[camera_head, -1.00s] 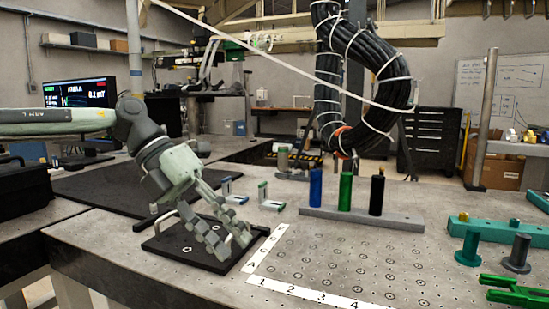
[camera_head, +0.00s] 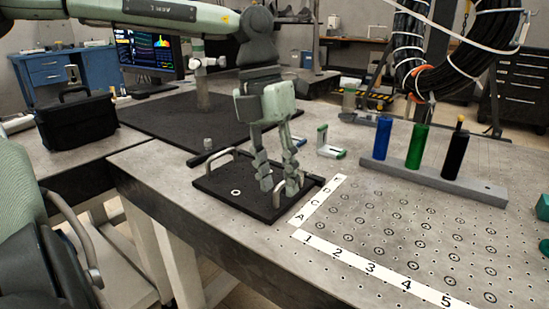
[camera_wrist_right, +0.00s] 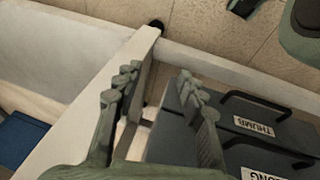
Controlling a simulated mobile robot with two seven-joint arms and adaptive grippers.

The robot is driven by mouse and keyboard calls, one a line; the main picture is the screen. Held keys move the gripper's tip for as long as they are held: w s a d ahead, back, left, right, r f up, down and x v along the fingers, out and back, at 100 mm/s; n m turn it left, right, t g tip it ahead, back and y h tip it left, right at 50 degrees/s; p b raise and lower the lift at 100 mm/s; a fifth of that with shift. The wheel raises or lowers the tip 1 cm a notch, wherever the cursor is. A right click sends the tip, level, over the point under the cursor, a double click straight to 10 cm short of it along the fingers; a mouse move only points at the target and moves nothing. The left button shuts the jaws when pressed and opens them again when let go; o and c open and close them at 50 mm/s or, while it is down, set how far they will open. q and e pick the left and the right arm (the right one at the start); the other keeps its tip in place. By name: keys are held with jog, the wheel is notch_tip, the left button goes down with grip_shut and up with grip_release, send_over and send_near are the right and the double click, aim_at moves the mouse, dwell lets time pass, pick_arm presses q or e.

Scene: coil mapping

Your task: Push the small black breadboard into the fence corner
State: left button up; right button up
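The small black breadboard (camera_head: 211,188) is a flat dark plate with light handles, lying on the grey metal table near its front edge. My left gripper (camera_head: 279,188) points down over its right part, with its two fingers apart. Its fingertips are low, near the right handle, which they largely hide; contact is unclear. The left handle (camera_head: 216,160) stands clear. I cannot clearly make out the fence corner; a dark bar (camera_head: 223,153) lies behind the plate. My right gripper (camera_wrist_right: 158,88) is open and empty in the right wrist view, away from the breadboard.
White lettered and numbered strips (camera_head: 370,268) border a hole grid right of the plate. A rack (camera_head: 450,182) holds blue, green and black cylinders. Green-white brackets (camera_head: 330,150) stand behind. In the right wrist view are labelled drawers (camera_wrist_right: 240,130).

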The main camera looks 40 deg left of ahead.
aim_at(256, 192)
pick_arm(q)
jog(key=shift+f, duration=0.2)
jog(key=shift+c, duration=0.4)
grip_shut()
jog(key=shift+s+a+r+p, duration=0.1)
jog(key=shift+a+p, duration=0.05)
jog(key=shift+a, duration=1.35)
jog(key=shift+s+a+p, duration=0.1)
jog(key=shift+a+p, duration=0.05)
jog(key=shift+a, duration=1.3)
